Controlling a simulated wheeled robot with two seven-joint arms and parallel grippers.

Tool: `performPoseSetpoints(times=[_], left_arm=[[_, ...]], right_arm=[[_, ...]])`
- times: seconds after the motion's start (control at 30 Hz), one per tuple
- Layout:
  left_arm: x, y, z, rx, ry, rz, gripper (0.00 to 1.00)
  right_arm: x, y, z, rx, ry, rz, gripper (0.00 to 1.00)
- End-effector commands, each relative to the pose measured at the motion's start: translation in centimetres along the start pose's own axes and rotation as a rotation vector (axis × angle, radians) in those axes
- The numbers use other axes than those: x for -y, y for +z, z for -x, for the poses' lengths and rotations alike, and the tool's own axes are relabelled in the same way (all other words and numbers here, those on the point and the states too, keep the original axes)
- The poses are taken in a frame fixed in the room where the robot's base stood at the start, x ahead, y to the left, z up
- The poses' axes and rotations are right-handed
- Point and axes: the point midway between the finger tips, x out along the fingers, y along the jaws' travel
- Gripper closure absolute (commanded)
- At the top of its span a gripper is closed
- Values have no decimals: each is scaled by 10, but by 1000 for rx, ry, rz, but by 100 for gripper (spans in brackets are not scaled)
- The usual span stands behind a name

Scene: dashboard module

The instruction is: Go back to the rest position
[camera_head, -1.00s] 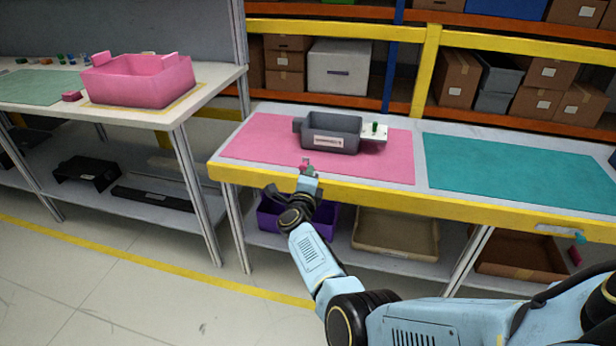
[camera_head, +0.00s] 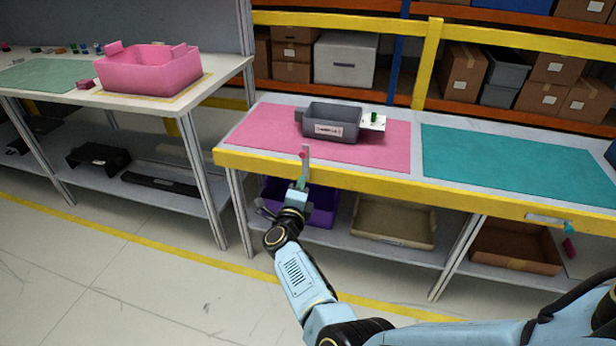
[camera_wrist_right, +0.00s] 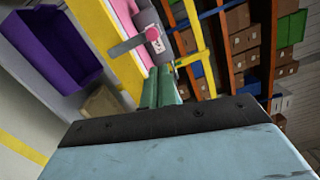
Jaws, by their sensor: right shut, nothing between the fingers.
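My right gripper (camera_head: 301,183) is in front of the yellow front edge of the middle table, its fingers pointing towards the table. Its green fingers (camera_wrist_right: 160,88) show in the right wrist view, shut and empty. A thin grey upright piece with a red knob (camera_head: 303,155) stands at the table edge just beyond the fingertips. In the right wrist view a grey bar with a pink knob (camera_wrist_right: 152,33) shows past the fingers; I cannot tell whether they touch it. My left gripper is not in view.
A grey box (camera_head: 332,123) with a white side plate sits on the pink mat (camera_head: 260,135). A teal mat (camera_head: 515,165) is clear. A purple bin (camera_head: 322,212) and a beige tray (camera_head: 395,222) are on the lower shelf. A pink bin (camera_head: 150,72) stands on the left table.

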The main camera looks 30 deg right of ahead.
Motion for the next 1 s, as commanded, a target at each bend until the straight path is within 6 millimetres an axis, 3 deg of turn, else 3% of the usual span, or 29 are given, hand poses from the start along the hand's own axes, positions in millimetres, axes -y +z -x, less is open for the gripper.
performPoseSetpoints(times=[0.67,0.77,0.87,0.97,1.0], left_arm=[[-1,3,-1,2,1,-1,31],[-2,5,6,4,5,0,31],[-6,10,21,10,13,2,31],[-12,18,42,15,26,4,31],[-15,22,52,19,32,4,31]], right_arm=[[-1,3,7,2,1,5,100],[-8,3,14,40,21,70,100],[-27,0,34,144,76,245,100],[-63,-11,73,319,168,517,100],[-80,-20,95,401,210,638,100]])
